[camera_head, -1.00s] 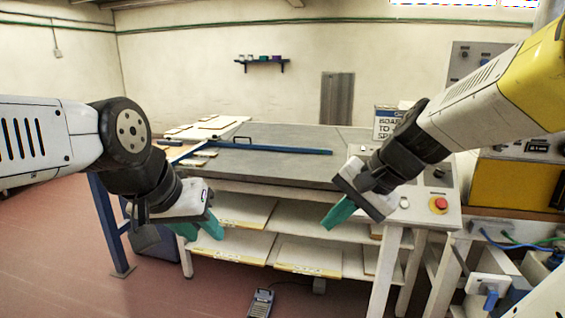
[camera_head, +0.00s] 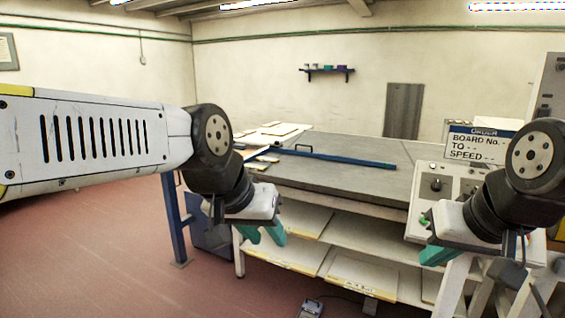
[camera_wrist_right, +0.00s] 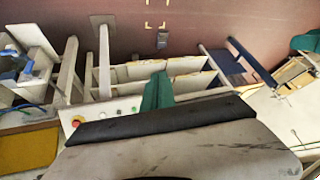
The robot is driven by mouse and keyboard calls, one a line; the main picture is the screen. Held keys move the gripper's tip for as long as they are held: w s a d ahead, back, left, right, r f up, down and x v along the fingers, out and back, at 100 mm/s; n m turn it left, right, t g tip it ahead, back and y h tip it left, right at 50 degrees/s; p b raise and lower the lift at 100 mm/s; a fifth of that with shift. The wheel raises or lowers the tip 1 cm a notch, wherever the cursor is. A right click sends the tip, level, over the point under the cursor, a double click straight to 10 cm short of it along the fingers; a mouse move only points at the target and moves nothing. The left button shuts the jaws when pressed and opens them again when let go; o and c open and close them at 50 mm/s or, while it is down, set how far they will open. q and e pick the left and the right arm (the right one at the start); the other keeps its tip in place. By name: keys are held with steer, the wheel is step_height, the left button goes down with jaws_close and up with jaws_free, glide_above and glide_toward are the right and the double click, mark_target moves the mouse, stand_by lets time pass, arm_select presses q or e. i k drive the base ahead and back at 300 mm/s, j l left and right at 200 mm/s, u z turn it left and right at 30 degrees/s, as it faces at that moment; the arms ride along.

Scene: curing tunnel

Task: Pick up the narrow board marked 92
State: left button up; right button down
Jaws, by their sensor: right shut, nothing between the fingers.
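Several pale boards (camera_head: 268,133) lie at the far left end of the grey table. More boards (camera_head: 361,273) lie on the shelves under the table, with small yellow labels on their front edges. I cannot read a 92 on any board. My left gripper (camera_head: 263,236) is in front of the table's left end, its teal fingers apart and empty. My right gripper (camera_head: 436,256) is shut and empty beside the control panel. In the right wrist view its teal fingers (camera_wrist_right: 157,92) show against the shelves, and the shelf boards (camera_wrist_right: 190,82) are seen from above.
A blue bar (camera_head: 345,158) lies across the grey table top (camera_head: 365,178). A small device (camera_head: 310,308) is on the floor. Open floor is at left.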

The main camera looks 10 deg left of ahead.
mark_target(264, 159)
steer(key=i+j+u, duration=0.55)
steer(key=i+u, duration=0.8)
steer(key=i+j+u, duration=0.1)
steer(key=i+u, duration=0.2)
steer(key=i, duration=0.3)
steer(key=i+l+u, duration=0.1)
steer(key=i+u, duration=0.15)
steer(key=i, duration=0.35)
steer(key=i+z, duration=0.3)
steer(key=i+j+z, duration=0.15)
steer(key=i+z, duration=0.15)
steer(key=i, duration=0.2)
steer(key=i+z, duration=0.25)
steer(key=z, duration=0.15)
steer(key=i+z, duration=0.25)
steer(key=z, duration=0.15)
steer(key=i+z, duration=0.25)
steer(key=z, duration=0.2)
steer(key=i+j+z, duration=0.2)
steer(key=z, duration=0.2)
